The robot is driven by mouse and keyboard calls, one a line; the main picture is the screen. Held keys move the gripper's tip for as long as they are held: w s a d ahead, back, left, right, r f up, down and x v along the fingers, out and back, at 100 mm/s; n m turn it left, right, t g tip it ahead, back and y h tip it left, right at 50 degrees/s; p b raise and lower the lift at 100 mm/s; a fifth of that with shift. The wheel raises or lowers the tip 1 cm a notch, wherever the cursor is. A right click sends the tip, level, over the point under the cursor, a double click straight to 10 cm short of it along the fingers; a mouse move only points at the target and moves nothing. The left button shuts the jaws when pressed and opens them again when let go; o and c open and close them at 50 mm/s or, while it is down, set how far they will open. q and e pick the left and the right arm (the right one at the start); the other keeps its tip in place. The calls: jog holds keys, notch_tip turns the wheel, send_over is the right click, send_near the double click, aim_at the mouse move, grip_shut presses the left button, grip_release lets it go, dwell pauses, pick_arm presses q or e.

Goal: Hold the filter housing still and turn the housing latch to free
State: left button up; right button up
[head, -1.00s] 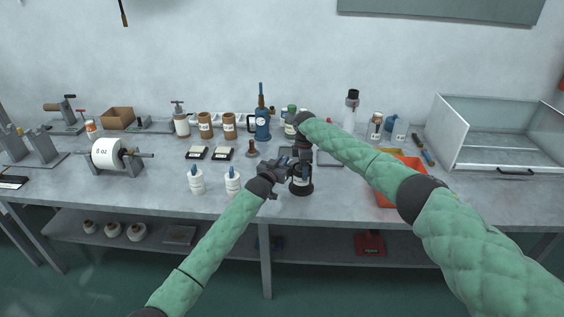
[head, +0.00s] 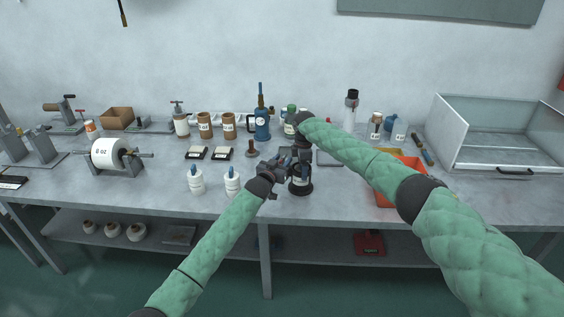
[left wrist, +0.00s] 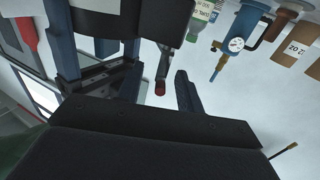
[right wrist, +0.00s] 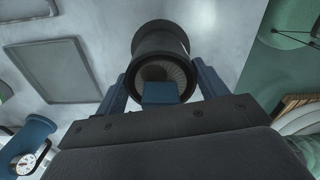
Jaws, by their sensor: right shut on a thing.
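The filter housing (head: 300,184) is a dark upright cylinder with a pale label, standing near the front middle of the bench. In the right wrist view the round dark housing (right wrist: 160,42) shows its ribbed inside. My right gripper (head: 302,158) comes from above and is shut on the housing, a blue finger on each side. My left gripper (head: 284,166) is at the housing's left side. In the left wrist view its fingers (left wrist: 158,92) are apart, with a red-tipped latch lever (left wrist: 160,86) between them. I cannot tell whether they touch it. The hands partly hide the housing's top.
Two white bottles (head: 232,180) stand left of my left gripper. An orange tray (head: 378,192) lies right, under my right arm. A blue bottle with a gauge (head: 262,124) and brown jars (head: 204,124) stand behind.

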pick_arm(q)
jog(key=v, duration=1.1)
jog(key=shift+s, duration=0.4)
jog(key=shift+a, duration=0.1)
jog(key=shift+c, duration=0.3)
jog(key=w+d, duration=0.2)
jog(key=w, duration=0.2)
jog(key=w+d+m+h, duration=0.1)
jog(key=w, duration=0.4)
jog(key=w+d+g+h, duration=0.1)
jog(key=w+d, duration=0.1)
jog(key=w, duration=0.3)
jog(key=shift+w+d+f+m, duration=0.1)
jog(key=shift+d+f+m, duration=0.2)
jog(key=shift+d+m, duration=0.1)
